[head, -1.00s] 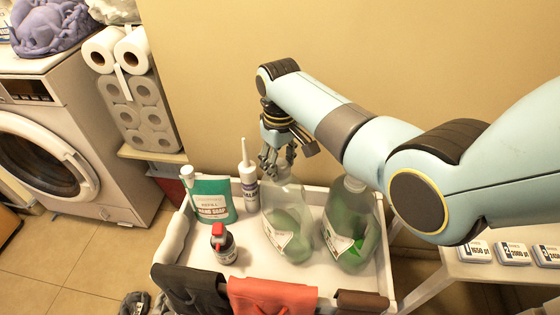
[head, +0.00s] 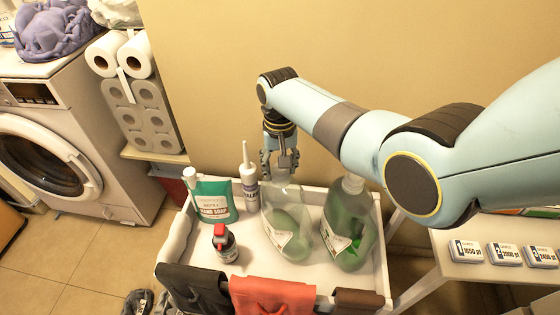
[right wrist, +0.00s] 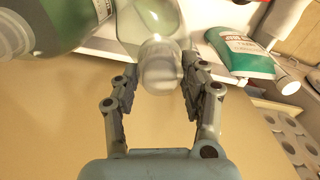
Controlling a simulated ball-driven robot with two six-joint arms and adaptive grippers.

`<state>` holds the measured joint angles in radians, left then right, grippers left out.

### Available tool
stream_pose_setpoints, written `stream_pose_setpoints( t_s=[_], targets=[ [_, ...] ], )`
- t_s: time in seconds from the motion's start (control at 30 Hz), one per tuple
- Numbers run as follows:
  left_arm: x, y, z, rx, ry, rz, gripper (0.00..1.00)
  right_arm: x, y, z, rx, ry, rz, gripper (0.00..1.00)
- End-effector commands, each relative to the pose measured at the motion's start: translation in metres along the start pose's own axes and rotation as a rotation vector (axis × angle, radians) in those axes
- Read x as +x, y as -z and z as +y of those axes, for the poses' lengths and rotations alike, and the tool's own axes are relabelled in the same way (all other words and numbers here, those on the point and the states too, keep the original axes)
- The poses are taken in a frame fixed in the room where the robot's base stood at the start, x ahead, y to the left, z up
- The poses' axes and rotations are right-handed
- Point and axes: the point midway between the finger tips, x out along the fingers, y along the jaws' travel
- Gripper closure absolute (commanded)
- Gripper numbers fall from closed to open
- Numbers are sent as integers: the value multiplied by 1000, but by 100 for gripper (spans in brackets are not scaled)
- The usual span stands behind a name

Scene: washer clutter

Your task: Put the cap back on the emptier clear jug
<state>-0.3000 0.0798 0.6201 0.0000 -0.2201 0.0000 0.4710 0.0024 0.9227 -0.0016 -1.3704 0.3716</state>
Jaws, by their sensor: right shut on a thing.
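The emptier clear jug (head: 289,235) stands on the white cart, with some green liquid low inside it and a white label. My right gripper (head: 284,165) points down at its mouth. In the right wrist view my right gripper (right wrist: 158,85) is shut on a pale translucent cap (right wrist: 160,68), one finger on each side. The cap is over the neck of the jug (right wrist: 145,18); I cannot tell whether it is seated or turned tight. A fuller clear jug (head: 349,228) stands to the right, and its white cap (right wrist: 14,35) shows in the right wrist view. My left gripper is not in view.
A green-and-white refill pouch (head: 214,200), a white nozzle bottle (head: 249,184) and a dark bottle with a red top (head: 224,243) stand left of the jugs. Cloths (head: 270,293) hang over the cart's front edge. A side table with labelled boxes (head: 504,254) is at right.

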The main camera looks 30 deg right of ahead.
Motion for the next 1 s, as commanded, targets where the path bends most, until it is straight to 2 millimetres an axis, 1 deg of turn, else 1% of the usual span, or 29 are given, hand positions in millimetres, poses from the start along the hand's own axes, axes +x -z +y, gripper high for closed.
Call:
stream_pose_setpoints(
  t_s=[0.03,0.1,0.4,0.5,0.73,0.77,0.93,1.0],
  targets=[
    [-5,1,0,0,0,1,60,-3,0,0,62,1,-1,85],
    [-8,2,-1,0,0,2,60,-3,0,-1,165,1,-2,85],
    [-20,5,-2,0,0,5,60,-2,0,-1,643,2,-3,85],
    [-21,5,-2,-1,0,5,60,-1,0,-1,716,2,-2,85],
    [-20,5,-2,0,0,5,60,0,0,0,728,1,-2,85],
    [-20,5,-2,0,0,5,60,0,0,0,728,1,-2,53],
    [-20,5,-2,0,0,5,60,0,0,0,727,1,-2,30],
    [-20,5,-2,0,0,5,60,0,0,0,726,1,-2,29]
  ],
)
